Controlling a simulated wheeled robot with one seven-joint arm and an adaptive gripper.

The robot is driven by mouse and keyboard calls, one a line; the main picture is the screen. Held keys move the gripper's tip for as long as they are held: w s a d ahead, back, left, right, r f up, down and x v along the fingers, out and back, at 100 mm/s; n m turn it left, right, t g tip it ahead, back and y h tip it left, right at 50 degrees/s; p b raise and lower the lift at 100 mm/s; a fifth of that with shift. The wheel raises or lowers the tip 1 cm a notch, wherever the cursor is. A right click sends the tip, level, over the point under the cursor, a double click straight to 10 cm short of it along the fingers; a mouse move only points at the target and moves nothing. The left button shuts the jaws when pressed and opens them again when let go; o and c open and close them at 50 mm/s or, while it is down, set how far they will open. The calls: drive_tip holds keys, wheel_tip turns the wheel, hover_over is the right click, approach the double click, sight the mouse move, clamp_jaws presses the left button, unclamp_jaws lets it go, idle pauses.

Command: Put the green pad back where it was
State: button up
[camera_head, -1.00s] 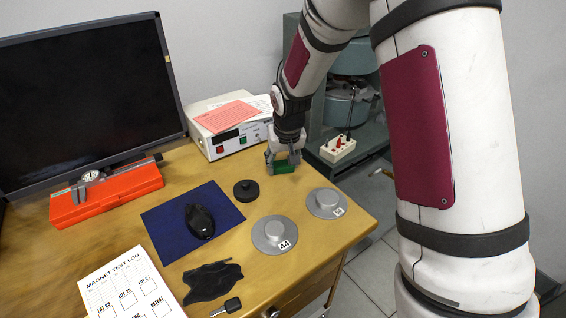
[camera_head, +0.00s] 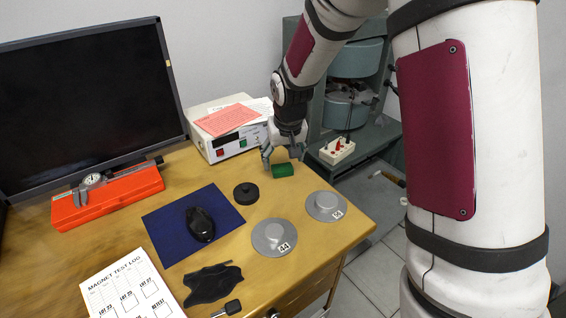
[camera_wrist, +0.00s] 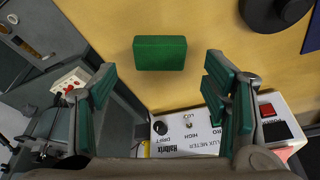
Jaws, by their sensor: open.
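The green pad (camera_head: 283,170) is a small green block lying on the wooden desk near its far right edge, in front of the meter box. It also shows in the wrist view (camera_wrist: 160,53), at the upper middle on bare wood. My gripper (camera_head: 284,158) is open and empty, just behind and above the pad. In the wrist view its two teal-lined fingers (camera_wrist: 165,75) stand wide apart, with the pad ahead of the tips and clear of them.
A black round puck (camera_head: 246,192) and two grey discs with number tags (camera_head: 274,238) (camera_head: 325,206) lie in front of the pad. A blue mat (camera_head: 165,224) with a mouse is at left. The desk's right edge is close.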

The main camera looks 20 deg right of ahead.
drive_tip(key=s+r+p, duration=0.1)
drive_tip(key=s+r, duration=1)
drive_tip(key=r, duration=0.3)
drive_tip(key=s+r+n+g, duration=0.1)
drive_tip(key=s+r+g, duration=0.1)
drive_tip(key=s, duration=2.6)
drive_tip(key=shift+s+d+r, duration=0.15)
drive_tip(key=shift+s+r, duration=0.25)
drive_tip(key=shift+r, duration=0.3)
wheel_tip(320, 180, up, 16)
drive_tip(key=t+p, duration=0.2)
drive_tip(key=p, duration=1.2)
drive_tip(key=shift+t+p, duration=0.3)
drive_tip(key=shift+t, duration=0.1)
